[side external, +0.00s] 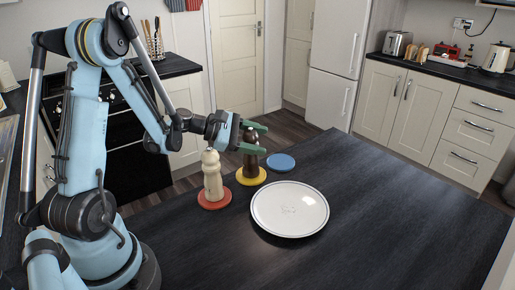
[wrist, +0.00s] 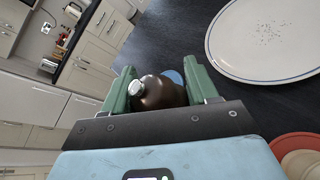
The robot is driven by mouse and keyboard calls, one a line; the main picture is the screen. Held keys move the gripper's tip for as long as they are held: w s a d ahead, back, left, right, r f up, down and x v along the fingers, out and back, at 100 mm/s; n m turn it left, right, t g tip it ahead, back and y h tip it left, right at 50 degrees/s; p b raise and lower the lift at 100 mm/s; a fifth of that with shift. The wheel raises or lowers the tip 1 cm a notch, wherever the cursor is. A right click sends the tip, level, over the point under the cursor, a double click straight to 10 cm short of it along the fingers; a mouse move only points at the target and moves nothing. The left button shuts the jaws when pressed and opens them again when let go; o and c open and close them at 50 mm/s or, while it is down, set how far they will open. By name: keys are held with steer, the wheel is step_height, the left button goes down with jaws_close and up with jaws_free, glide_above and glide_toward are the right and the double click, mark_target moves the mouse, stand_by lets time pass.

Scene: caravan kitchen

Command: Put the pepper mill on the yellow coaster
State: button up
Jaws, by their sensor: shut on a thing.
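The dark brown pepper mill (side external: 250,162) is upright over the yellow coaster (side external: 241,180), its base within the rim as far as I can tell. I cannot tell for sure whether it touches the coaster. My gripper (side external: 262,138) reaches in from the left, its green fingers shut around the mill's upper part. In the wrist view the mill's dark head (wrist: 162,93) with its silver knob sits between the two fingers. The yellow coaster is hidden in that view.
A pale wooden mill (side external: 212,178) stands on a red coaster (side external: 203,204) close by on the left. An empty blue coaster (side external: 281,162) lies at the right. The dark worktop (side external: 400,225) is clear on the right.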

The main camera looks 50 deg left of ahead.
steer(key=shift+f, duration=0.1)
steer(key=o, duration=1.5)
steer(key=v, duration=1.2)
